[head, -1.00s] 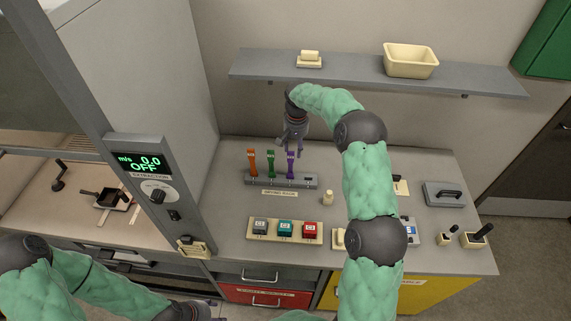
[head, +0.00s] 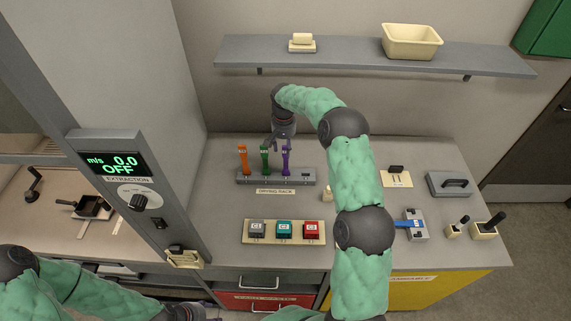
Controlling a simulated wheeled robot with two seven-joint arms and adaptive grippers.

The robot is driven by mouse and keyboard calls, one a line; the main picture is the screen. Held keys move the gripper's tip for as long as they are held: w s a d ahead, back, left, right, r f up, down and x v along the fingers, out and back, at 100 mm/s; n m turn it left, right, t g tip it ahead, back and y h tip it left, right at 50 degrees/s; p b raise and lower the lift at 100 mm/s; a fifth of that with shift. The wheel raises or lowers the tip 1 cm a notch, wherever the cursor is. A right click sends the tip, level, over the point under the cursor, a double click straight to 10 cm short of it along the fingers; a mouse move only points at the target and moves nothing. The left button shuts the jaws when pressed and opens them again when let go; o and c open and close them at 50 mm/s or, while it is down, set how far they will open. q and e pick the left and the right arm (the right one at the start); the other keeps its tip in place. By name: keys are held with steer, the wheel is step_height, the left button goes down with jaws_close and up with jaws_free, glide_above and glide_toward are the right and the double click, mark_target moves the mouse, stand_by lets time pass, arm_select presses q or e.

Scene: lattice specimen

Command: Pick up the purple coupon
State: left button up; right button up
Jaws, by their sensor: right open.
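The purple coupon (head: 287,160) stands upright in the grey drying rack (head: 255,181) on the counter, right of the green coupon (head: 265,160) and the orange coupon (head: 243,160). My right gripper (head: 281,146) points down at the top of the purple coupon, its fingers open. The fingers overlap the coupon's top end in the head view; I cannot tell whether they touch it. My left gripper (head: 190,314) is low at the bottom edge, partly cut off, far from the rack.
A tray (head: 249,239) with grey, teal and red blocks lies in front of the rack. A shelf (head: 345,57) with a cream bin (head: 411,42) hangs behind. A blue-handled device (head: 415,225) and a grey lidded box (head: 449,185) sit at right. An extraction panel (head: 107,155) stands at left.

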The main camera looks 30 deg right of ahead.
mark_target(285, 157)
step_height(285, 157, down, 2)
steer(key=shift+f, duration=0.1)
steer(key=shift+s+d+f, duration=0.15)
steer(key=shift+f, duration=0.35)
steer(key=f, duration=0.4)
steer(key=shift+d+p, duration=0.2)
steer(key=shift+p, duration=0.15)
jaws_close()
